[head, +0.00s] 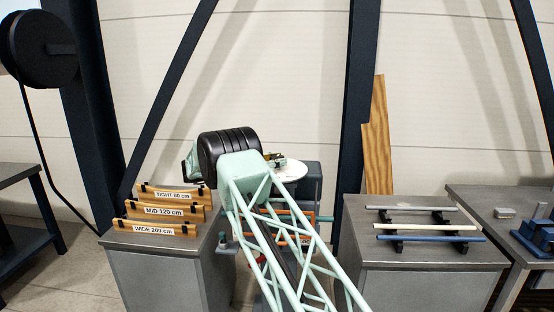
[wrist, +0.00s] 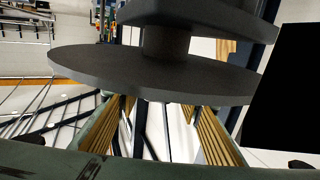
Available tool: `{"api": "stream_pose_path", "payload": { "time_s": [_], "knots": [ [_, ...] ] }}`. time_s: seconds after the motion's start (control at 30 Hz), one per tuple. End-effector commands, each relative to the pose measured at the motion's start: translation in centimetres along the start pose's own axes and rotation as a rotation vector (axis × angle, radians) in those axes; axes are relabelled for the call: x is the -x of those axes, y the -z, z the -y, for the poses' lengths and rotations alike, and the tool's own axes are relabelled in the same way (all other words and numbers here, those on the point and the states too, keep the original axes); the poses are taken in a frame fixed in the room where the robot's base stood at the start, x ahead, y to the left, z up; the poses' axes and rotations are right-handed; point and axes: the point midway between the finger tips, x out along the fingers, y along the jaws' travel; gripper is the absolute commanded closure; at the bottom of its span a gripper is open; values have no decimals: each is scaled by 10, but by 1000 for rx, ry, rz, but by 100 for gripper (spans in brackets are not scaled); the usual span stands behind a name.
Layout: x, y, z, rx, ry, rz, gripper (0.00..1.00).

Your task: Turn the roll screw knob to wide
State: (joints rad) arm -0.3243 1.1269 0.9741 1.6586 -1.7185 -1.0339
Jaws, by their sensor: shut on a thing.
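My gripper (head: 275,159) is mostly hidden behind my arm and its black wrist joint in the head view. Its end is against a white round plate (head: 291,171) at the roll machine. In the wrist view my gripper (wrist: 158,104) shows two ochre-padded fingers drawn in towards each other, their tips hidden behind a wide dark disc (wrist: 150,75). I cannot tell what this disc belongs to. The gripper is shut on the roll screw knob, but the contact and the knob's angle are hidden. No pointer on the plate can be read.
Wooden boards (head: 157,211) labelled TIGHT, MID and WIDE stand on the left cabinet (head: 165,272). Several rods lie on black rests on the right cabinet (head: 427,273). Dark posts and a wooden plank (head: 378,140) stand behind. My arm covers much of the machine.

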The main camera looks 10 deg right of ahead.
Motion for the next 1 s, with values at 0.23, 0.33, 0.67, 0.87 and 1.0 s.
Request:
{"api": "stream_pose_path", "payload": {
  "time_s": [0.23, 0.33, 0.67, 0.87, 1.0],
  "knots": [
    [-1, 2, 1, -2, -61, -1, 78],
    [-1, 2, 0, -3, -84, -1, 78],
    [-2, 2, 0, -3, -146, -1, 78],
    [-1, 2, 0, -1, -165, -1, 78],
    [-1, 2, 0, -2, -171, -1, 78]
  ]
}}
